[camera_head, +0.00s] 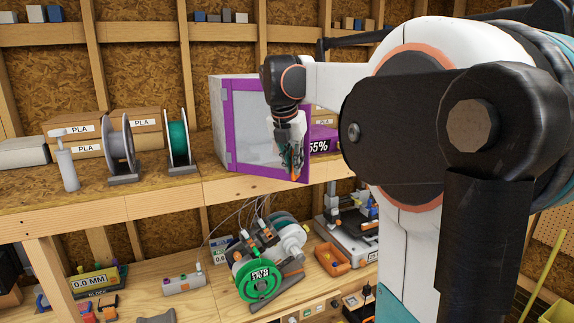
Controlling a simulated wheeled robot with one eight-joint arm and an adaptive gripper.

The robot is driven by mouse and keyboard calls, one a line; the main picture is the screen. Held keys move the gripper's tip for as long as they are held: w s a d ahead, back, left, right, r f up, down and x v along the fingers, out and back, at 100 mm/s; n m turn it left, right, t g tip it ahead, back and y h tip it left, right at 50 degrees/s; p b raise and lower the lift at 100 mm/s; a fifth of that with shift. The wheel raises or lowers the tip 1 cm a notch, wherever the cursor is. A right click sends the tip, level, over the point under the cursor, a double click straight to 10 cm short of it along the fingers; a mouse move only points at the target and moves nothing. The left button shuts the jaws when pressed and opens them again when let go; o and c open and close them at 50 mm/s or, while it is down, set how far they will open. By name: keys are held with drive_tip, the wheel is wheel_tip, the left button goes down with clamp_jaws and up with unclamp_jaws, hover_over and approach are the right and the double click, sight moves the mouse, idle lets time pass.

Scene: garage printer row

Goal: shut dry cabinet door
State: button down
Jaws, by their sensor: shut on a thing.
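The dry cabinet (217,122) is a pale box on the upper shelf, left of my arm. Its door (245,168) has a purple frame around a clear pane and stands ajar, swung out from its left side toward me. A purple front part with a "55%" readout (321,144) shows behind the door's free edge. My gripper (294,168) points down at the right, free edge of the door and is shut on it. Whether it holds a handle or the frame itself is hidden by the fingers. My arm hides the cabinet's right side.
A green spool (179,143), a grey spool (118,145), a spray bottle (66,165) and PLA boxes (135,124) stand left of the cabinet. A bench below holds a printer (345,235), a green filament reel (258,280) and an orange bin (332,260).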

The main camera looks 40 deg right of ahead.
drive_tip(key=shift+d, duration=0.1)
idle(0.3)
drive_tip(key=c, duration=1.7)
unclamp_jaws()
drive_tip(key=shift+o, duration=0.2)
drive_tip(key=shift+r, duration=0.15)
drive_tip(key=v, duration=1.1)
drive_tip(key=shift+r, duration=0.35)
drive_tip(key=shift+f, duration=0.1)
